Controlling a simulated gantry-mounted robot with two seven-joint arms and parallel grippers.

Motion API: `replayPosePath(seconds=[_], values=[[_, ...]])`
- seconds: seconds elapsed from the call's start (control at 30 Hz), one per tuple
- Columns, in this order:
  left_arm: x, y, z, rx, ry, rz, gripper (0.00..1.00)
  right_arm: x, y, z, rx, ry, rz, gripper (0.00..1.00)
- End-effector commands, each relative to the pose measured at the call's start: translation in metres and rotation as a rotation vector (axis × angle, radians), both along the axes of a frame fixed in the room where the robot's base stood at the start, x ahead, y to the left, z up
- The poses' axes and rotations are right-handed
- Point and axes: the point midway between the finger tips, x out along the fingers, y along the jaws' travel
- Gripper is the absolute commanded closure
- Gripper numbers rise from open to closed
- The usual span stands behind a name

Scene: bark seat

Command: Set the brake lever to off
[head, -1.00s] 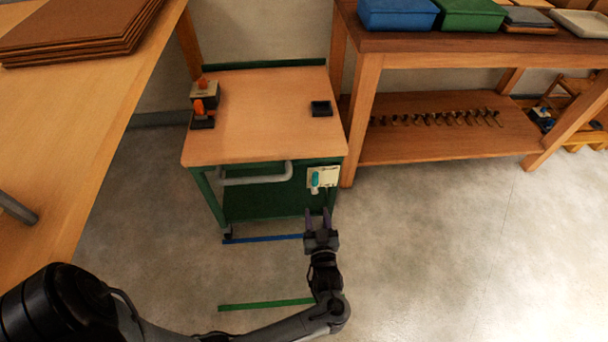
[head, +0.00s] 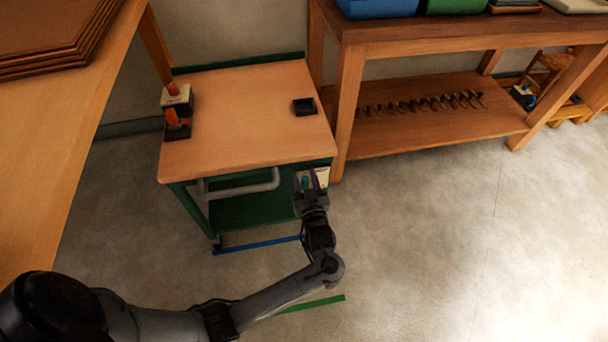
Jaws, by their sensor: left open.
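The brake lever (head: 306,182) is a small teal handle on a pale plate (head: 322,176) at the front right corner of the green cart (head: 240,207). My left gripper (head: 306,180) is at the lever, its fingers open and on either side of the teal handle as seen from above. I cannot tell whether the fingers touch it. The gripper hides the lower part of the lever and much of the plate, so the lever's setting is hard to read. My right gripper is out of view.
The cart's wooden top (head: 245,115) bears a small black tray (head: 304,107) and orange-topped items (head: 177,122). A grey handle (head: 240,185) runs along its front. A workbench (head: 430,115) stands close right. Blue (head: 258,244) and green (head: 315,303) strips mark the open floor.

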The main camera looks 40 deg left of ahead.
Motion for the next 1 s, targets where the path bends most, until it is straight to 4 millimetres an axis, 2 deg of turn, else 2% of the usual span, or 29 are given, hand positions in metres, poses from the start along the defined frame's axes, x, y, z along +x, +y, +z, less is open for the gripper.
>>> replayPosePath(seconds=[0.37,0.6,0.67,1.0], values=[[0.0009,0.0016,0.0005,0.001,-0.001,0.001,0.56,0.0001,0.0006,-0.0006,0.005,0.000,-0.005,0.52],[0.0008,0.0015,0.0003,0.000,0.000,0.001,0.93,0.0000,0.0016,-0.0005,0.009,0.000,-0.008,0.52],[0.0008,0.0015,0.0003,0.000,0.000,0.001,1.00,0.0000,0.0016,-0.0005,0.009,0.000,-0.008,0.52],[0.0016,0.0026,0.0007,0.005,0.007,0.001,1.00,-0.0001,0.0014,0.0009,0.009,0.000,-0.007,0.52]])
